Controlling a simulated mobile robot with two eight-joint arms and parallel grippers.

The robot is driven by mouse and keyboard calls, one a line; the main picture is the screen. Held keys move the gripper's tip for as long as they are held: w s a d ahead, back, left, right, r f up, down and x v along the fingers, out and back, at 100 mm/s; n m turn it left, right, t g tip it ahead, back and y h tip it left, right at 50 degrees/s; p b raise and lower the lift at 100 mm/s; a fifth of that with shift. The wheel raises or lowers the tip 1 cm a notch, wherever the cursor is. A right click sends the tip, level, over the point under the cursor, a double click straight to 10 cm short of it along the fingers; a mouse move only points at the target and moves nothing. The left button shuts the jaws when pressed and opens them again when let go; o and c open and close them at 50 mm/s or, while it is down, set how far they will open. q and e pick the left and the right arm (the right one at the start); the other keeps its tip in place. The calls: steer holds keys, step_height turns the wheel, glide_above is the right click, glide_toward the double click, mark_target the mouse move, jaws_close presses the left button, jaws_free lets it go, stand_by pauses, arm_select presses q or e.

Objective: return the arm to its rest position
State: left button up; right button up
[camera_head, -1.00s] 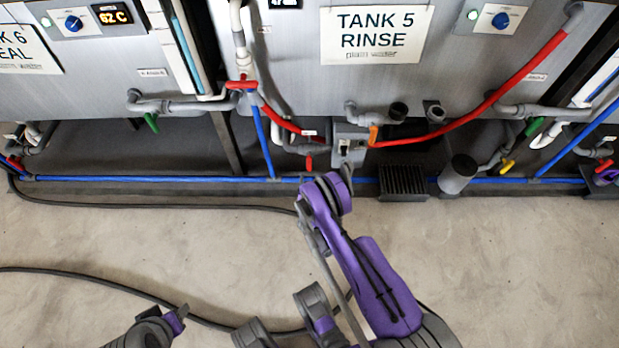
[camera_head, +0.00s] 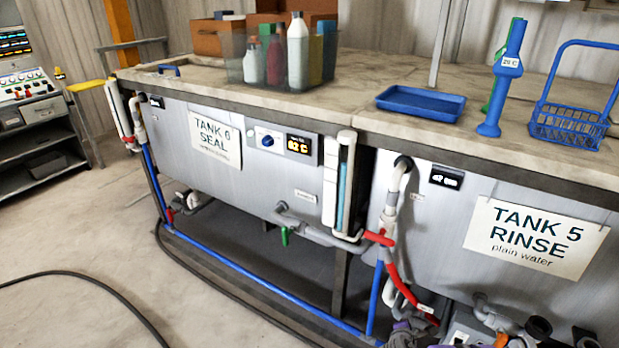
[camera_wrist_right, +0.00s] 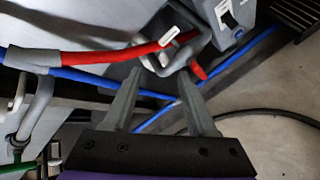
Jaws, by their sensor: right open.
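My right gripper (camera_wrist_right: 160,80) is open in the right wrist view, its two grey fingers apart with no object clearly held between them. Its tips are close to a grey pipe fitting and a short red lever (camera_wrist_right: 199,71) under the tank; I cannot tell whether they touch. In the head view only a small purple and grey part of my right arm (camera_head: 408,334) shows at the bottom edge, low in front of the Tank 5 front (camera_head: 450,215). My left gripper is not in view.
A red hose (camera_wrist_right: 125,55), blue pipes (camera_wrist_right: 82,76) and a grey switch box (camera_wrist_right: 228,18) crowd the right gripper. A blue tray (camera_head: 420,103) and a blue wire basket (camera_head: 568,126) stand on the bench. The floor (camera_head: 75,235) at left is clear except for a black cable (camera_head: 105,285).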

steer(key=s+a+r+m+g+y, duration=0.1)
steer(key=s+a+r+m, duration=0.2)
steer(key=s+r+m, duration=0.4)
steer(key=s+a+r+m+g+y, duration=0.1)
steer(key=s+a+r+m, duration=0.2)
steer(key=s+r, duration=0.35)
steer(key=s+a+r+m+g+y, duration=0.1)
steer(key=s+a+r+m+y, duration=0.25)
steer(key=s, duration=0.75)
steer(key=s+a+r+m+g+y, duration=0.15)
steer(key=s+a+m, duration=0.35)
steer(key=s, duration=0.5)
arm_select(q)
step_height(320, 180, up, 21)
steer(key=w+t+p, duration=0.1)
steer(key=p, duration=1.8)
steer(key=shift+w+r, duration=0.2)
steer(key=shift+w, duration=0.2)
arm_select(e)
step_height(320, 180, up, 22)
steer(key=w+m+h, duration=0.1)
steer(key=w, duration=0.1)
steer(key=shift+d+f+t, duration=0.25)
steer(key=shift+d+t, duration=0.1)
steer(key=shift+d, duration=0.1)
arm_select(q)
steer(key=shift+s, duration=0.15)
